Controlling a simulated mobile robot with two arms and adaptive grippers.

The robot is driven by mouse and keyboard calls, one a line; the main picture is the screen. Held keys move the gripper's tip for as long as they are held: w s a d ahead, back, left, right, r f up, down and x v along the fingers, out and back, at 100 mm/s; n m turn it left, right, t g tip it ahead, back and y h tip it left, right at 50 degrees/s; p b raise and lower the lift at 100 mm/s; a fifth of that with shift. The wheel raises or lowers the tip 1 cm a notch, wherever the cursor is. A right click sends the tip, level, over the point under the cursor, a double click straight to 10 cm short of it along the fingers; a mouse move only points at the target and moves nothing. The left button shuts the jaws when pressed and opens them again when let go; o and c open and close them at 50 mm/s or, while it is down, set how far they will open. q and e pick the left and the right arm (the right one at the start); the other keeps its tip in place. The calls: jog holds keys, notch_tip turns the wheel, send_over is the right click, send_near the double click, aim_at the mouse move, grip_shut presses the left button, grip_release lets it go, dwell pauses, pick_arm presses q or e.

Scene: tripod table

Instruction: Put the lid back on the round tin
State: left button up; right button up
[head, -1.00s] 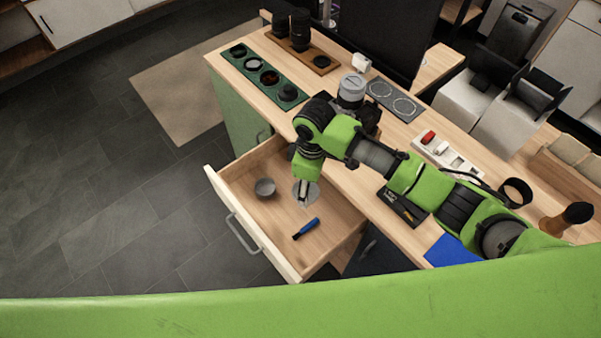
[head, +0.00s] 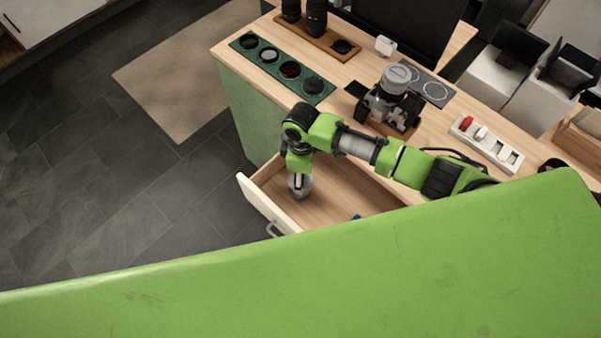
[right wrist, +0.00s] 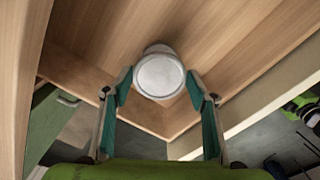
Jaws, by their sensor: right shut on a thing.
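The round tin's pale grey lid (right wrist: 160,77) lies between the fingertips of my right gripper (right wrist: 159,84) in the right wrist view. My right gripper is shut on the lid. A part of the grey tin (right wrist: 157,48) shows just beyond the lid's far edge; the lid hides most of it. I cannot tell whether the lid touches the tin's rim. In the head view my right gripper (head: 298,183) points down into the open drawer (head: 262,206), over the tin and lid, which are partly hidden there. My left gripper is not in view.
Drawer walls stand close around the gripper. A blue-handled thing (head: 357,217) lies in the drawer, mostly hidden by my body. On the tabletop are a green tray with round wells (head: 303,83), a grey-topped device (head: 395,82) and a power strip (head: 487,142).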

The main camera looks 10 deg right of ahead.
notch_tip(320, 180, down, 3)
jog(key=b, duration=0.2)
jog(key=shift+w+a+b, duration=0.1)
jog(key=shift+b, duration=0.2)
jog(key=shift+f+b, duration=0.45)
jog(key=shift+f, duration=0.55)
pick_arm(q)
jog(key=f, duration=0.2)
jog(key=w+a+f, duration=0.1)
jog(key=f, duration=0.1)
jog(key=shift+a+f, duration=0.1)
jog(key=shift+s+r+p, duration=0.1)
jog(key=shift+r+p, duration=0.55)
pick_arm(e)
jog(key=shift+r, duration=0.1)
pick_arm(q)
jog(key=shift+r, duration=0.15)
pick_arm(e)
jog(key=shift+f, duration=0.2)
pick_arm(q)
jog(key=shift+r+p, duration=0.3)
jog(key=shift+p, duration=0.1)
dwell(0.3)
dwell(0.4)
pick_arm(e)
jog(key=o, duration=1.2)
jog(key=shift+o, duration=0.2)
